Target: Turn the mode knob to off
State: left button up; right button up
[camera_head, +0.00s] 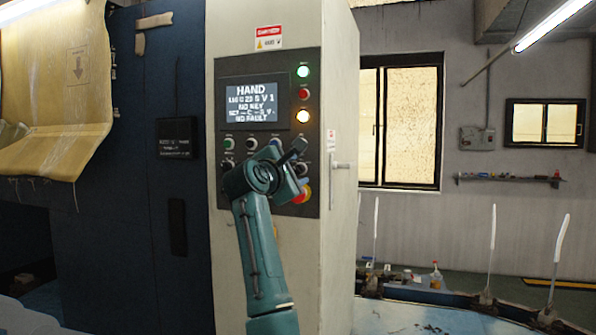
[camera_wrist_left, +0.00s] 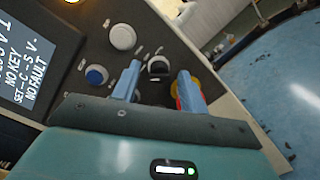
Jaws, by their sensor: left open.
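The control panel (camera_head: 313,125) is on the front of a pale cabinet, and its screen (camera_head: 251,103) reads HAND and NO FAULT. A black knob with a pale mark (camera_wrist_left: 158,66) sits between the fingertips of my left gripper (camera_wrist_left: 159,72) in the left wrist view. The fingers are open on either side of it, and I cannot tell whether either touches it. In the head view my left gripper (camera_head: 299,166) is at the panel's lower right and hides part of the controls. My right gripper is not in view.
A red and yellow button (camera_head: 302,194) sits just below the gripper, close behind one finger in the left wrist view. A blue button (camera_wrist_left: 96,75) and a white one (camera_wrist_left: 122,37) are nearby. Lit green (camera_head: 302,71) and amber (camera_head: 302,116) lamps are above.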

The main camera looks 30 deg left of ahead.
pick_arm(q)
jog(key=shift+s, duration=0.1)
jog(key=shift+c, duration=0.3)
grip_shut()
jog(key=shift+r+m, duration=0.1)
jog(key=shift+m, duration=0.3)
jog(key=m, duration=0.3)
jog(key=shift+r+m+g, duration=0.1)
jog(key=shift+m+g, duration=0.2)
jog(key=shift+m, duration=2)
jog(key=shift+o, duration=0.3)
grip_release()
